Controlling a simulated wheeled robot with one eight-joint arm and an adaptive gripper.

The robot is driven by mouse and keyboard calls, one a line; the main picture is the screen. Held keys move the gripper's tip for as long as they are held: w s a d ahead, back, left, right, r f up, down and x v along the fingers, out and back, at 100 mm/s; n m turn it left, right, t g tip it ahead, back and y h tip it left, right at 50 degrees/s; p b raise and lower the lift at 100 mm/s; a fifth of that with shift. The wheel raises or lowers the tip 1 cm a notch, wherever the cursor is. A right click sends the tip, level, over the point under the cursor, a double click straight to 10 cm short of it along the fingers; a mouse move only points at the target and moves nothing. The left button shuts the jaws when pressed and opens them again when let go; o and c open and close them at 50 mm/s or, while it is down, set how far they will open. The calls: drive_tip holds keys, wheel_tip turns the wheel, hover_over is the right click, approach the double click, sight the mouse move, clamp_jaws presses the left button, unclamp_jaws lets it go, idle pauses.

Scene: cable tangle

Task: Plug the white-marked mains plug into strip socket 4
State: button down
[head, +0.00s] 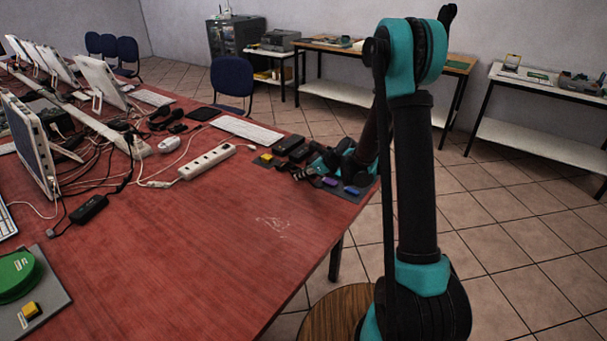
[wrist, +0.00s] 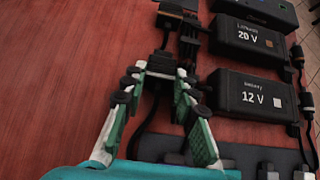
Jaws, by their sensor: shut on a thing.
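The white power strip (head: 207,162) lies on the red table, left of my gripper; its socket numbers are too small to read. My gripper (head: 322,166) is low over the table's right side, among black adapters and plugs. In the wrist view its green-padded fingers (wrist: 163,72) close on a small dark piece (wrist: 163,62), which looks like a plug or cable end. The 12 V adapter (wrist: 250,95) bears a pale square and the 20 V adapter (wrist: 248,40) an orange one, both right of the fingers.
Several plug-like dark pieces (wrist: 268,171) line the bottom of the wrist view. A yellow block (head: 266,157) sits near the strip's right end. Cables and tilted screens (head: 100,80) crowd the table's left. The front middle of the red table (head: 220,240) is clear.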

wheel_tip(320, 180, up, 7)
idle(0.9)
